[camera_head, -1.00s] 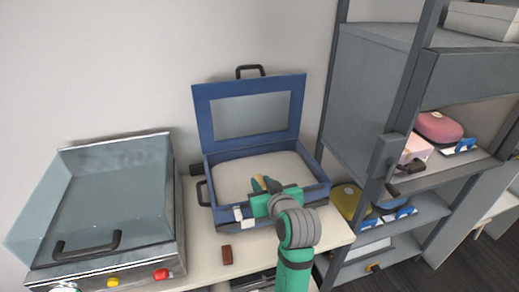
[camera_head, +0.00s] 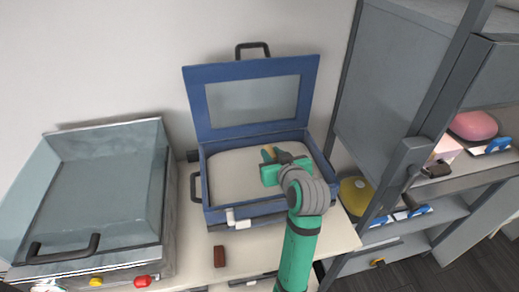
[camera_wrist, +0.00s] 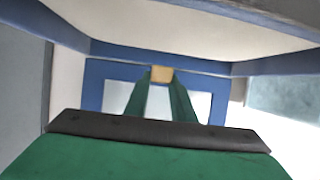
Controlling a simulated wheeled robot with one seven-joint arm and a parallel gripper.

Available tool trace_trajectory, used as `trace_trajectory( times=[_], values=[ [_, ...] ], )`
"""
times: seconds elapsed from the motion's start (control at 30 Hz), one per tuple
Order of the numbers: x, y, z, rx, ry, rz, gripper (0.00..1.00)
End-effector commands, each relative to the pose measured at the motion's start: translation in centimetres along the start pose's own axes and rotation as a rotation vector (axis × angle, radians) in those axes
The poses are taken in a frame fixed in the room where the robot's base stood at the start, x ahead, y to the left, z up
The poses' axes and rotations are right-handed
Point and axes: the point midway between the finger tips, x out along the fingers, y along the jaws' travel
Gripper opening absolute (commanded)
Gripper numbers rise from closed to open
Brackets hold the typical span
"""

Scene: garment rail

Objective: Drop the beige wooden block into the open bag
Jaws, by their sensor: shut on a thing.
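The open bag is a blue case (camera_head: 262,207) with its lid raised against the wall and a pale inside; it stands on the table. My gripper (camera_head: 269,154) is over the case's inside, within its rim as seen from the head camera. It is shut on the beige wooden block (camera_wrist: 161,74), which shows between the two green fingertips in the wrist view. A little of the block also shows in the head view (camera_head: 269,150). I cannot tell how high the block is above the case's floor.
A glass-lidded box (camera_head: 95,200) with a black handle stands at the left. A small brown block (camera_head: 219,256) lies on the table (camera_head: 190,240) in front of the case. A grey shelf rack (camera_head: 400,190) with several items stands close on the right.

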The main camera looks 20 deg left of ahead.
Motion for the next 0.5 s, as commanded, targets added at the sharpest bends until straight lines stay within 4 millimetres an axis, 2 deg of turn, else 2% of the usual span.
trace_trajectory(
  times=[0.2,0.5],
  values=[
    [0.6,0.1,1.5,0.001,0.0,0.002,0.02],
    [0.5,0.7,1.9,0.004,0.001,0.01,0.02]
  ],
)
